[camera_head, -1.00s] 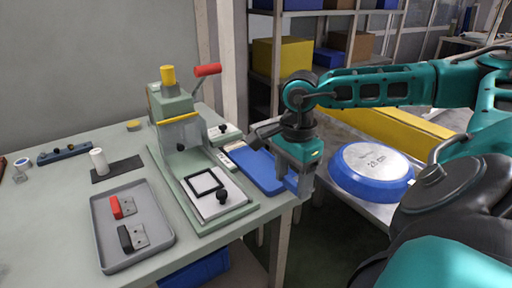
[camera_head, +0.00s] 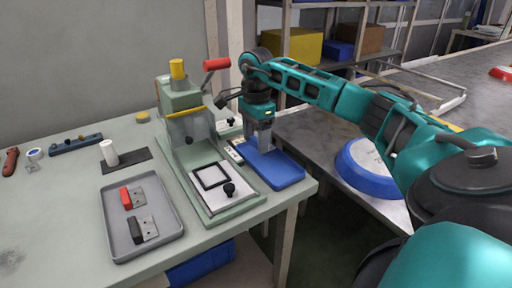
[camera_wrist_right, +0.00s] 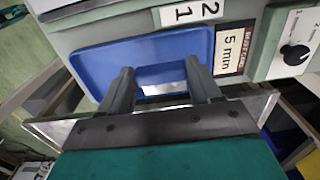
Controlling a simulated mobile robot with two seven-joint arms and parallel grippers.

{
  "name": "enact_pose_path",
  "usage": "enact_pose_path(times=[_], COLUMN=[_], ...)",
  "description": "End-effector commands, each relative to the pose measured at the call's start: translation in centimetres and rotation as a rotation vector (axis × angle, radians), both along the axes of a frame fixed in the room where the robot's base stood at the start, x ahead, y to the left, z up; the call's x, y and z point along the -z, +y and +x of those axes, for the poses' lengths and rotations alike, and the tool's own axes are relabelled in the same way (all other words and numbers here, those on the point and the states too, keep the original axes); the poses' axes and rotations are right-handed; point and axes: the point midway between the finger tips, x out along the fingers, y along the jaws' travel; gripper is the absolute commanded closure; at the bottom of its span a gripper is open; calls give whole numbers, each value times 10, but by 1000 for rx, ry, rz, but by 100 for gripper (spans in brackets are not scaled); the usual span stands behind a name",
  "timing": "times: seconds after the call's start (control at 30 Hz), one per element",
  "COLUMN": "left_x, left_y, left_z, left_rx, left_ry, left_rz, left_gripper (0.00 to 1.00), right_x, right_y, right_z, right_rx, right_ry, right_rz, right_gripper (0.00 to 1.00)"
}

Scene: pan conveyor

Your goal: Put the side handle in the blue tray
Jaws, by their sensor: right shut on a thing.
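The blue tray (camera_head: 285,175) lies at the table's right edge, beside the press. My right gripper (camera_head: 262,146) points down over the tray's far end. In the right wrist view its fingers (camera_wrist_right: 160,76) are apart, with a part between them that I take for the side handle (camera_wrist_right: 164,88). Only a pale plate and a blue piece of it show, hard to tell from the blue tray (camera_wrist_right: 105,60) behind. Whether it touches the tray I cannot tell. My left gripper is not in view.
The press (camera_head: 180,100) with a red-knobbed lever stands left of the blue tray. A grey tray (camera_head: 172,238) holds a red handle (camera_head: 126,197) and a black handle (camera_head: 136,230). A blue-rimmed pan (camera_head: 365,170) sits on the metal surface at right.

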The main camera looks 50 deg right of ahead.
Motion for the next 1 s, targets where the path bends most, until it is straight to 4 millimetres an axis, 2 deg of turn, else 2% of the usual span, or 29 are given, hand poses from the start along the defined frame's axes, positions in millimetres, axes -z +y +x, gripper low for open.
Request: enact_pose_path(times=[0.13, 0.3, 0.67, 0.7, 0.93, 1.0], left_x=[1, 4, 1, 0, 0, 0], left_y=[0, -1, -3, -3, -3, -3], left_z=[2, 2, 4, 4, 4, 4], left_rx=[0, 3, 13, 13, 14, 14], left_ry=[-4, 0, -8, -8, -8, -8], left_rz=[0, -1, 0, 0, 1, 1], left_gripper=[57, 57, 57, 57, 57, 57], right_x=[11, 34, 38, 38, 38, 38], right_y=[0, 0, 0, 0, 0, 0], right_z=[0, 0, 0, 0, 0, 0], right_rx=[0, 0, 0, 0, 0, 0], right_ry=[3, 4, 1, 1, 1, 1], right_rz=[-1, 1, 0, -1, -1, 0], right_gripper=[68, 68, 68, 35, 13, 12])
